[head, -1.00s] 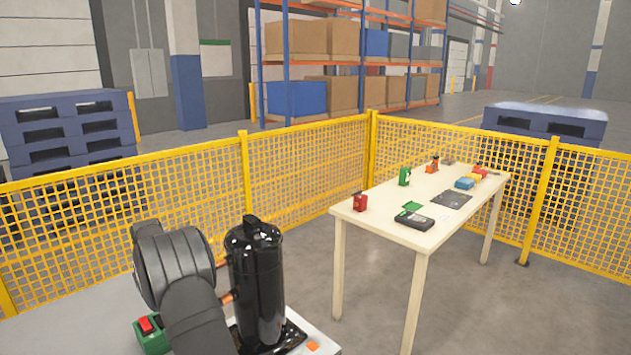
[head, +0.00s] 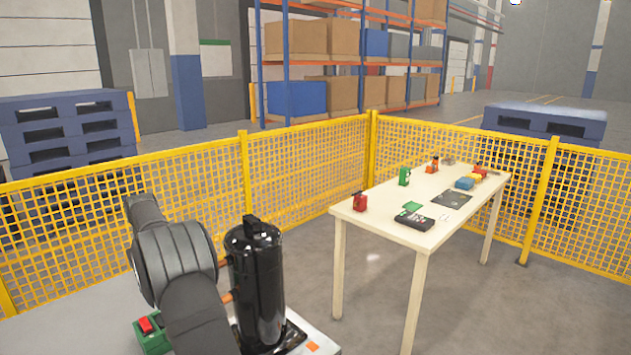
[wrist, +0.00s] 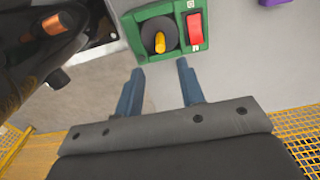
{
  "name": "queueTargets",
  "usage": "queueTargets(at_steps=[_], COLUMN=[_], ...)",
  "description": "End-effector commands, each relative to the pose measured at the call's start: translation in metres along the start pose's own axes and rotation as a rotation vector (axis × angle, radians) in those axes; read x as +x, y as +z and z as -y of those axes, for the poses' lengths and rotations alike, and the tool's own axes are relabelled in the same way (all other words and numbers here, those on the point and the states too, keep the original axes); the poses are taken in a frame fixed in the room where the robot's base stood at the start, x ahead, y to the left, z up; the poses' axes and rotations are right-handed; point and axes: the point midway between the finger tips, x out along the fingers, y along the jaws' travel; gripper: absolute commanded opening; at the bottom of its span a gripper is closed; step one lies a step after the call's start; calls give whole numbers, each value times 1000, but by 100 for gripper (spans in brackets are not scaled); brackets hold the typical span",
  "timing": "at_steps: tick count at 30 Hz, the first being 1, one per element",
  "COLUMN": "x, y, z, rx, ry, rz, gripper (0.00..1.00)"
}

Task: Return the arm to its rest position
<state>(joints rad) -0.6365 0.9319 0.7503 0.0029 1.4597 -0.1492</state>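My gripper (wrist: 160,86) shows in the wrist view with its two blue fingers apart and nothing between them. It is above the grey surface, with the fingertips just short of a green switch box (wrist: 178,25) in the picture. The box carries a yellow-handled rotary knob and a red rocker switch. My arm (head: 175,262) shows in the head view, bent beside the black compressor (head: 256,285); the gripper itself is hidden there. The same switch box (head: 150,337) shows at the lower left of the head view.
The compressor with copper stubs (wrist: 57,24) is close on the left in the wrist view. Yellow mesh fencing (head: 300,180) surrounds the area. A cream table (head: 380,215) with several small objects stands to the right. Bare floor lies between the compressor and the table.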

Motion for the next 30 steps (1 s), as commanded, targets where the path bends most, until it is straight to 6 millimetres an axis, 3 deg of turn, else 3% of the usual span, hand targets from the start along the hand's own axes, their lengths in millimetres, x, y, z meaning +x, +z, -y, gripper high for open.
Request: queueTargets(at_steps=[2, 20, 26, 30], x=[-18, 108, 67, 50], y=[0, 1, -1, 14], z=[0, 0, 0, -17], rx=[0, 1, 0, 3], ry=[0, 0, 1, 0], rz=[-4, 2, -5, -1], gripper=[36, 36, 36, 36])
